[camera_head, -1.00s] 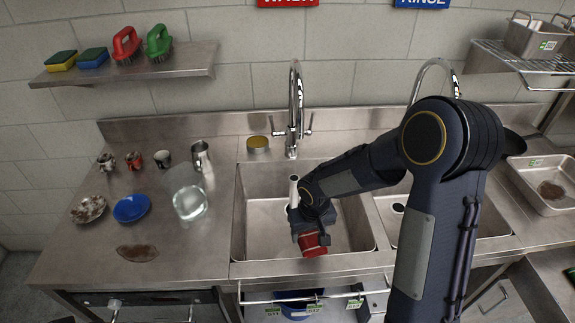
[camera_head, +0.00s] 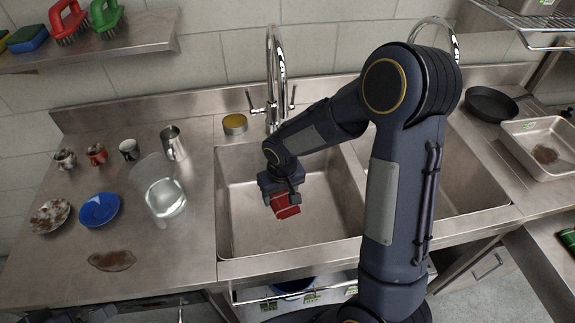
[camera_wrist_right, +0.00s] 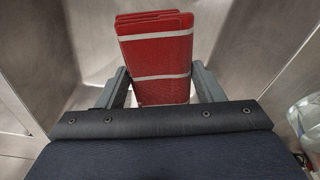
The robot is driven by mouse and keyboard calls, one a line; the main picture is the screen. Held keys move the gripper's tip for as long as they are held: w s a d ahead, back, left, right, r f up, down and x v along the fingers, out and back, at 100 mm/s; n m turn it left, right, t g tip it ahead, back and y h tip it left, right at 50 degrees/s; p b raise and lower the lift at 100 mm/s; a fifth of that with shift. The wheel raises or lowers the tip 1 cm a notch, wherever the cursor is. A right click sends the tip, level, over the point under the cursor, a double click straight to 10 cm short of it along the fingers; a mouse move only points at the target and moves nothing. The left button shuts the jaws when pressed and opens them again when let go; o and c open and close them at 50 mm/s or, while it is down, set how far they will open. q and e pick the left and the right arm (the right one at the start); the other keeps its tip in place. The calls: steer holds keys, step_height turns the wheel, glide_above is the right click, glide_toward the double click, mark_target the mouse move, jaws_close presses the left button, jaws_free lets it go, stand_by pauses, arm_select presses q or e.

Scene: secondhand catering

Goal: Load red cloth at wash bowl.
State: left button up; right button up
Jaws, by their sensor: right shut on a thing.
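The red cloth (camera_head: 285,206), folded with white stripes, is held by my right gripper (camera_head: 280,192) over the left sink basin, the wash bowl (camera_head: 318,228). In the right wrist view the red cloth (camera_wrist_right: 158,55) stands between the two fingers of the right gripper (camera_wrist_right: 160,85), which are shut on it. Steel basin walls show around it. I cannot tell whether the cloth touches the basin floor. My right arm covers part of the basin's back right. My left gripper is not in view.
A tall tap (camera_head: 274,80) stands behind the basin.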

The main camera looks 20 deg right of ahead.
step_height(320, 180, down, 5)
steer(key=b, duration=0.6)
steer(key=shift+m+t+y, duration=0.5)
steer(key=shift+m+t, duration=0.1)
steer(key=shift+m, duration=0.3)
steer(key=w+d+r+b, duration=0.1)
steer(key=r, duration=0.1)
steer(key=w+d+r+b, duration=0.1)
steer(key=w+b, duration=0.1)
steer(key=shift+w+d+r, duration=0.25)
steer(key=shift+d+r, duration=0.1)
steer(key=shift+r, duration=0.05)
step_height(320, 180, up, 6)
steer(key=w+d+m+t+y, duration=0.1)
steer(key=w+d, duration=0.1)
step_height(320, 180, down, 19)
steer(key=b, duration=1.4)
steer(key=shift+s+r+b, duration=0.15)
steer(key=shift+b, duration=0.2)
step_height(320, 180, up, 17)
steer(key=p, duration=1.3)
steer(key=shift+r+p, duration=0.15)
steer(key=shift+p, duration=0.25)
